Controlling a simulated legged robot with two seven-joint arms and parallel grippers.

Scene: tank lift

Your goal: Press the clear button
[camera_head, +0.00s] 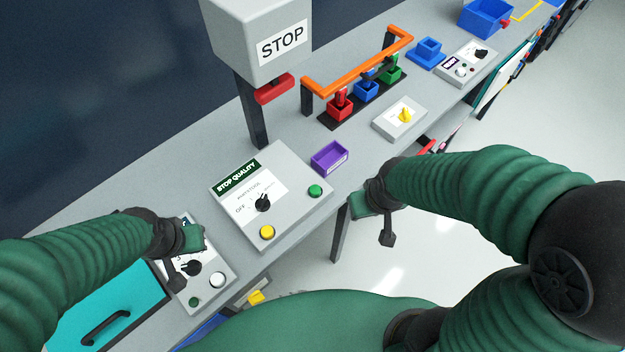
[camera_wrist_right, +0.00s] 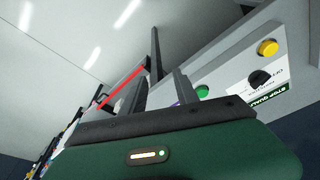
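No label reading "clear" is legible. The STOP QUALITY panel (camera_head: 290,165) lies on the bench with a black knob (camera_head: 263,203), a yellow button (camera_head: 267,232) and a green button (camera_head: 315,191); in the right wrist view the yellow button (camera_wrist_right: 267,48) and green button (camera_wrist_right: 202,91) also show. A second panel (camera_head: 215,255) at left has a black knob, a white button (camera_head: 217,279) and a small dark green button (camera_head: 193,302). My left gripper (camera_head: 183,258) is over this panel and hides part of it. My right gripper (camera_head: 377,222) is beyond the bench's front edge, right of the green button. Neither finger gap is clear.
A STOP box (camera_head: 230,40) on a black post rises behind the STOP QUALITY panel. A purple bin (camera_head: 330,157), an orange rail (camera_head: 355,75) over coloured levers, and a yellow switch panel (camera_head: 385,125) lie farther right. Open floor (camera_head: 480,135) lies in front of the bench.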

